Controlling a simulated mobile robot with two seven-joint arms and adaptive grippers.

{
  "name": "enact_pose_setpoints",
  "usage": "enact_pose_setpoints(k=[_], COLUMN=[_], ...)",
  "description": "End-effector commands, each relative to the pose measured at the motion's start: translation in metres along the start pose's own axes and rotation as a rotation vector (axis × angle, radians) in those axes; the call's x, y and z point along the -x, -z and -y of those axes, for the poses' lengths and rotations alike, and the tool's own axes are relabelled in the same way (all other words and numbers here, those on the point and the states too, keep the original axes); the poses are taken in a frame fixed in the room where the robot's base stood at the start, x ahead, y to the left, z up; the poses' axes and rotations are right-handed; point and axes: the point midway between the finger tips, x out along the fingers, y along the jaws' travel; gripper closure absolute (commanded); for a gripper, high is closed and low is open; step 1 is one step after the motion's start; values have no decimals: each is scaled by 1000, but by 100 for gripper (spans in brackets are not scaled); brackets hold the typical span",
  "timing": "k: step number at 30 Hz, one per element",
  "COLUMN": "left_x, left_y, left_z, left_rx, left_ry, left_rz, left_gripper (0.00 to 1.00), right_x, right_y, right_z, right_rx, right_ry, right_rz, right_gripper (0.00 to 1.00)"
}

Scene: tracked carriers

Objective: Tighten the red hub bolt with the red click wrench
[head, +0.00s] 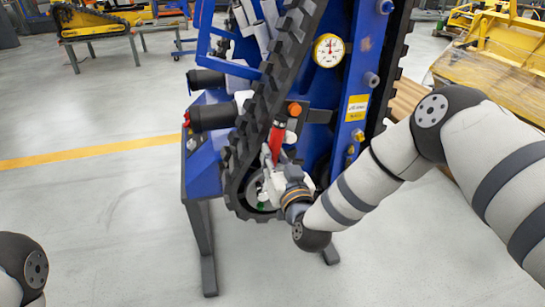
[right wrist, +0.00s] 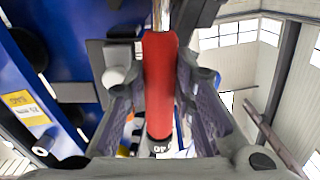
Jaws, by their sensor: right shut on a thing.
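My right gripper (head: 279,172) is at the lower part of the blue tracked carrier, beside its black track. It is shut on the red click wrench (head: 277,138), whose red handle stands up out of the jaws. In the right wrist view the red handle of the wrench (right wrist: 159,75) lies between the two fingers of the gripper (right wrist: 160,100), with a shiny metal shaft at the top. I cannot make out the red hub bolt; the gripper and arm cover part of the lower wheel. A small green part shows by that wheel. My left gripper is out of view.
The blue carrier (head: 342,85) stands upright on dark legs, with its black track (head: 268,95), a round gauge (head: 328,50) and an orange knob (head: 295,108) close above the gripper. A yellow machine (head: 500,50) is at the back right. The floor at left is clear.

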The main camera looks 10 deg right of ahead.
Motion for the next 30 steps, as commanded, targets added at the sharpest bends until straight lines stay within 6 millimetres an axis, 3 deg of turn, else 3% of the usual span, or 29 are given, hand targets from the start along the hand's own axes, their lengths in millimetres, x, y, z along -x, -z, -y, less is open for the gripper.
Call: enact_pose_setpoints(k=[30], left_x=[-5], left_y=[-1], left_z=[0], left_rx=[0], left_ry=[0], left_rz=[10], left_gripper=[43], right_x=[0], right_y=[-2], right_z=[-26], right_rx=[-196], right_ry=[2], right_rz=[-5], right_gripper=[100])
